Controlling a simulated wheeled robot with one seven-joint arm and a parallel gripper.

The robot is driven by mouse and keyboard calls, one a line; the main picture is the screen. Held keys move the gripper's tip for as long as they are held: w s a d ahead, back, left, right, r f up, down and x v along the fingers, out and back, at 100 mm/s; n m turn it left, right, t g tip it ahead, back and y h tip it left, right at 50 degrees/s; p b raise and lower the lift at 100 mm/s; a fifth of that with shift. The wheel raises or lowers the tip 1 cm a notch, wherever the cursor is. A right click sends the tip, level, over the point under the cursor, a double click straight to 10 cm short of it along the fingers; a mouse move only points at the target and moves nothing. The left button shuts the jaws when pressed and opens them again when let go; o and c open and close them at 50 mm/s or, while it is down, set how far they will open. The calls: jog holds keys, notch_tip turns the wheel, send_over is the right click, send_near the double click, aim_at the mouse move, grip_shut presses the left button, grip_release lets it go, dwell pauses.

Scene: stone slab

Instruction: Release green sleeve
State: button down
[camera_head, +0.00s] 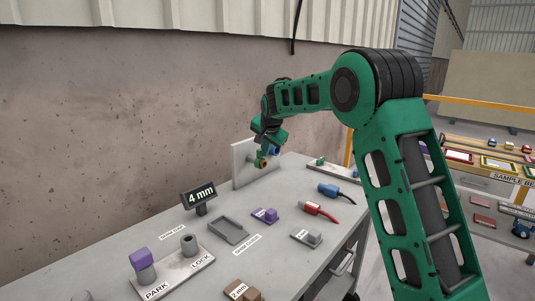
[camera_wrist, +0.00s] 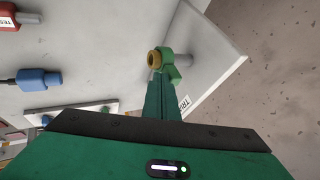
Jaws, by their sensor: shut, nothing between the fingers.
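The green sleeve (camera_head: 261,161) sits at the white upright panel on the slab, with a brass-coloured ring at its end. It also shows in the wrist view (camera_wrist: 169,69), beside a grey peg on the pale panel (camera_wrist: 205,50). My gripper (camera_head: 266,143) is just above the sleeve in the head view. In the wrist view its fingers (camera_wrist: 163,88) are together and end right at the sleeve; I cannot tell whether they touch it. Nothing shows held between them. The fingers hide part of the panel's label.
On the slab (camera_head: 290,215) stand a 4 mm sign (camera_head: 199,195), a PARK/LOCK base (camera_head: 178,275) with a purple block, a grey tray (camera_head: 228,230), and red (camera_head: 318,210) and blue (camera_head: 334,191) plugs.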

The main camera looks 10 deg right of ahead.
jog(key=shift+w+a+r, duration=0.1)
jog(key=shift+w+a, duration=0.35)
jog(key=shift+a, duration=0.2)
jog(key=shift+w+a, duration=0.4)
jog(key=shift+a, duration=0.2)
jog(key=shift+w+d, duration=0.35)
jog(key=shift+d, duration=0.35)
jog(key=shift+s+a, duration=0.1)
jog(key=shift+a, duration=0.1)
jog(key=shift+s+d, duration=0.15)
jog(key=shift+s, duration=0.15)
jog(key=s+d, duration=0.2)
send_near(258, 151)
jog(key=s+d, duration=0.1)
jog(key=d, duration=0.1)
jog(key=s+d+r, duration=0.1)
jog(key=s+d, duration=0.1)
jog(key=shift+s, duration=0.25)
